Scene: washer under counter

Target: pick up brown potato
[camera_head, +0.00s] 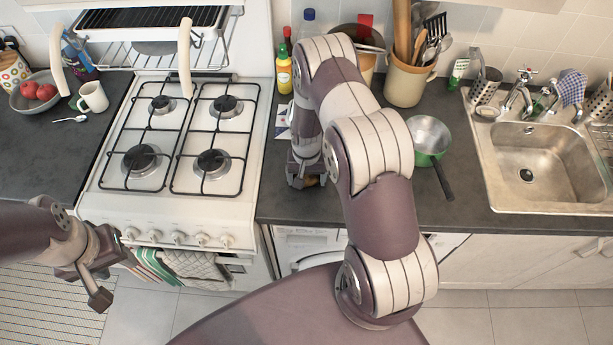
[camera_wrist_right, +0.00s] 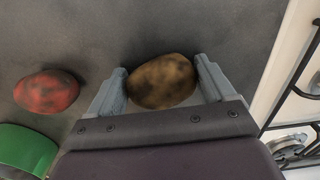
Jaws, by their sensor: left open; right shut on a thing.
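The brown potato (camera_wrist_right: 162,82) lies between the two fingers of my right gripper (camera_wrist_right: 163,84) in the right wrist view, over the dark counter. The gripper is shut on it, with a finger at each end. In the head view my right gripper (camera_head: 306,178) is down at the counter just right of the stove, and only a small bit of the potato (camera_head: 312,182) shows beneath it. I cannot tell whether the potato still touches the counter. My left gripper (camera_head: 99,283) is open and empty, low in front of the stove at the left.
A reddish potato (camera_wrist_right: 46,91) lies beside the gripper in the right wrist view, near a green pan (camera_wrist_right: 27,150). In the head view the pan (camera_head: 430,137) stands right of my arm. The stove (camera_head: 173,205) borders the counter (camera_head: 475,200); a yellow bottle (camera_head: 284,72) stands behind.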

